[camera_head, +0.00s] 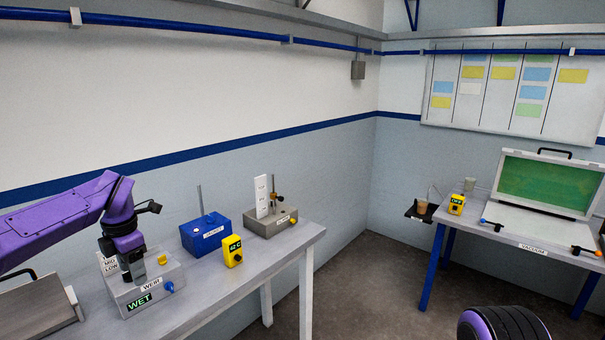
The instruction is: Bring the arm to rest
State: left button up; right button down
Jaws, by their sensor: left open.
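My purple left arm (60,222) comes in from the left. Its gripper (134,270) points down at the grey box (157,285) labelled "WEIR", which has a "WET" display and a blue knob. The gripper is open, and its fingers are dark and small. Nothing shows between them. I cannot tell whether the fingertips touch the box top. A rounded purple and black part of my right arm (502,325) shows at the bottom right. My right gripper is not in view.
The grey bench (215,292) also holds a blue box (205,234), a yellow meter (232,251) and a grey stand (270,224). A second table labelled "VACUUM" (533,250) bears a green-lidded unit (548,184) at right. Floor (385,280) between them is clear.

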pick_arm(q)
notch_tip(320, 180, down, 5)
jog(key=w+t+y, duration=0.1)
jog(key=w+y, duration=0.2)
jog(key=y, duration=0.1)
jog(key=s+d+f+m+t+y+b, duration=0.1)
jog(key=s+d+f+m+t, duration=0.2)
jog(key=f, duration=0.5)
jog(key=s+d+f+m+t, duration=0.1)
jog(key=s+d+f+m, duration=0.3)
jog(key=f, duration=0.3)
jog(key=s+d+f+m+t+y+b, duration=0.1)
jog(key=s+d+f+m+t, duration=0.15)
jog(key=f+m, duration=0.4)
jog(key=s+f+m+g+h+b, duration=0.1)
jog(key=s+f+m, duration=0.2)
jog(key=s, duration=0.7)
jog(key=s+f+m+g+h+b, duration=0.1)
jog(key=s+f+m+g, duration=0.1)
jog(key=s+f, duration=0.5)
jog(key=s+f+m+g+h+b, duration=0.1)
jog(key=s+f+m, duration=0.3)
jog(key=s, duration=1)
jog(key=shift+s+a+f+g, duration=0.3)
jog(key=shift+f+g, duration=0.15)
jog(key=shift+f, duration=0.35)
pick_arm(e)
jog(key=f, duration=0.5)
jog(key=shift+w+f, duration=0.15)
jog(key=shift+w, duration=0.1)
